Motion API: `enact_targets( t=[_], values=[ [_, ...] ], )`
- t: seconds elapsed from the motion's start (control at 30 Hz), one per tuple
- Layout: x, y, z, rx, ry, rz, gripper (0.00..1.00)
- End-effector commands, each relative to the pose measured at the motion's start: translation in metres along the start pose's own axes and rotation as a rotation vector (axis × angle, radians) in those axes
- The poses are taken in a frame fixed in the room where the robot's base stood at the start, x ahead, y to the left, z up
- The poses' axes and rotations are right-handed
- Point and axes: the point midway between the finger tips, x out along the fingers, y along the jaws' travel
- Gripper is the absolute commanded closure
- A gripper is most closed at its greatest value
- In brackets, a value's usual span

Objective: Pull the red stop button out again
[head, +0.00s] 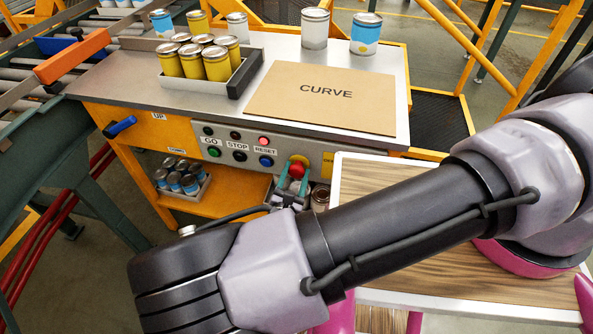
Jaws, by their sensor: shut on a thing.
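The red stop button (298,167) sits on the right part of the grey control panel, on the front of the workbench. My gripper (292,181) is at the button, with its greenish fingers just below and around it. It is shut on the red button. My arm crosses the lower right of the view and hides my wrist and part of the gripper. How far the button stands out from the panel cannot be told from here.
Left of the button are the reset (266,161), stop (239,156) and go (214,152) buttons. A cardboard sheet marked CURVE (326,112), a crate of yellow cans (241,84) and loose cans stand on the bench. A roller conveyor (25,75) runs at the left.

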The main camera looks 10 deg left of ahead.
Motion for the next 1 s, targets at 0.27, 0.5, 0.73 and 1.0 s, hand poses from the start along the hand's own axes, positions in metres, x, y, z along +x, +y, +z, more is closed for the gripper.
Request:
enact_targets(
  t=[0.27, 0.5, 0.73, 1.0],
  values=[
    [-0.003, 0.0, -0.001, 0.002, 0.003, 0.001, 0.17],
    [-0.002, 0.0, -0.001, 0.002, 0.002, 0.001, 0.13],
    [-0.014, 0.001, -0.001, 0.004, 0.003, 0.002, 0.13],
    [-0.068, 0.001, -0.001, 0.003, 0.005, 0.003, 0.13]
  ],
)
